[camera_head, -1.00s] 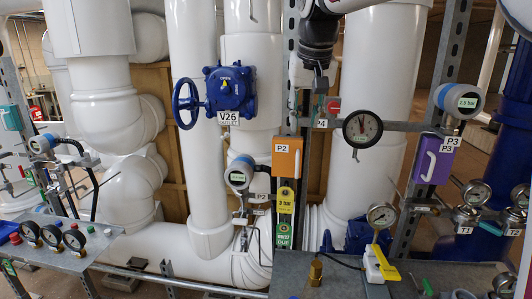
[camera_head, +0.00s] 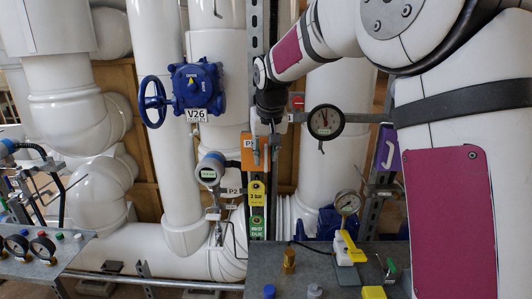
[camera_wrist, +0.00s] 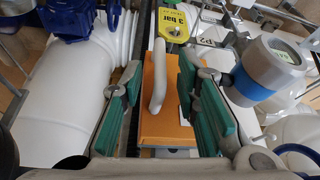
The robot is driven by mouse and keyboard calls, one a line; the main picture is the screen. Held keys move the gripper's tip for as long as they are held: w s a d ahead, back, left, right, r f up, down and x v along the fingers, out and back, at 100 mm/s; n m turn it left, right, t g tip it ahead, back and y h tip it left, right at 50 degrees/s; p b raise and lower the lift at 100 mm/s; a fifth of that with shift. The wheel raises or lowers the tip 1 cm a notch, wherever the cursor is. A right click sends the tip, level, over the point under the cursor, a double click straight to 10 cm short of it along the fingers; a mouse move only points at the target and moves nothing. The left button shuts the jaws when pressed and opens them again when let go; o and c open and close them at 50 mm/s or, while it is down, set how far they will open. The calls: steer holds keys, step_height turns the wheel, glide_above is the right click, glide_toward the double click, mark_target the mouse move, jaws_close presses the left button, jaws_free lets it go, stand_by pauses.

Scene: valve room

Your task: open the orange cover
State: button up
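The orange cover (camera_head: 248,150) is on the metal post in the head view, partly hidden by my gripper (camera_head: 265,138). In the wrist view the orange cover (camera_wrist: 178,125) fills the middle, with a white bar handle (camera_wrist: 158,75) along its face. My gripper (camera_wrist: 160,75) is open, its green pads on either side of the handle. The handle is nearer the left pad and appears clear of both. The cover looks shut. Whether the fingertips touch its face cannot be told.
A gauge (camera_head: 325,121) is close on the right, and a blue-rimmed meter (camera_wrist: 268,70) is near the right finger in the wrist view. The blue valve V26 (camera_head: 197,87) is up left.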

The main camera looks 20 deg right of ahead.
jaws_close()
steer(key=shift+a, duration=0.15)
steer(key=a+m+g+h+b, duration=0.2)
steer(key=a+m+g+h, duration=0.1)
steer(key=a+m, duration=0.8)
steer(key=shift+w+m+h+b, duration=0.4)
steer(key=shift+m+h, duration=0.1)
steer(key=shift+m, duration=0.8)
steer(key=shift+a, duration=0.1)
steer(key=shift+r, duration=0.1)
jaws_free()
